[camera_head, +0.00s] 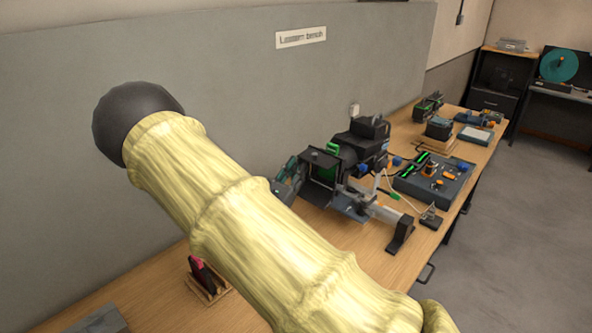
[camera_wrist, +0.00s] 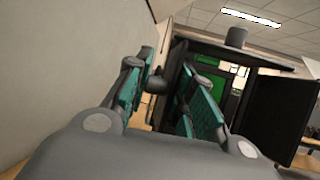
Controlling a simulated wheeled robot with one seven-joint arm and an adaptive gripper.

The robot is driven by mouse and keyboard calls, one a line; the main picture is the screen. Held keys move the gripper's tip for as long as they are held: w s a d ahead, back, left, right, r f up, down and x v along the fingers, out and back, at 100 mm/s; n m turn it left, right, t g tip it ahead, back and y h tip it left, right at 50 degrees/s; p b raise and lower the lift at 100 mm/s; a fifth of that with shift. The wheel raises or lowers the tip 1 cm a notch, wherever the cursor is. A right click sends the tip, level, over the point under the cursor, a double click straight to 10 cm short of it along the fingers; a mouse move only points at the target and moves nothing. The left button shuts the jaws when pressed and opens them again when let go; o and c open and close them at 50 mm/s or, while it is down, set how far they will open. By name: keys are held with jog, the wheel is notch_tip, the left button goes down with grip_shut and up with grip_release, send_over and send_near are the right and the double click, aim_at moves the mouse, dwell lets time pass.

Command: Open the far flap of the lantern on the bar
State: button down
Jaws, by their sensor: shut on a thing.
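The lantern (camera_head: 350,150) is a dark housing with a green glow inside its front opening, on a bar (camera_head: 385,212) over the bench. In the wrist view its front (camera_wrist: 215,75) is right of centre, with a broad black flap (camera_wrist: 282,105) standing out at the right. My gripper (camera_head: 287,182) is at the lantern's left, wall-side edge. In the wrist view my gripper (camera_wrist: 165,95) has its teal pads either side of a grey knob (camera_wrist: 156,83), shut on it. The knob appears to belong to the far flap, whose panel is mostly hidden by my fingers.
A grey wall panel (camera_head: 200,60) runs close behind the bench. A control box (camera_head: 435,180) with green-lit faders lies right of the lantern. A pink item (camera_head: 202,273) in a wooden holder stands at the front left. My pale sleeved arm covers much of the bench.

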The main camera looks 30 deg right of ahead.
jog(key=shift+w+a+r, duration=0.1)
dwell(0.3)
jog(key=c, duration=1.5)
grip_release()
jog(key=shift+o, duration=0.8)
jog(key=shift+w+a, duration=0.1)
jog(key=shift+a, duration=0.05)
jog(key=shift+s, duration=0.2)
jog(key=v, duration=1.1)
jog(key=shift+s+a+f, duration=0.15)
jog(key=shift+a+f, duration=0.1)
jog(key=shift+f, duration=0.1)
jog(key=shift+f, duration=0.1)
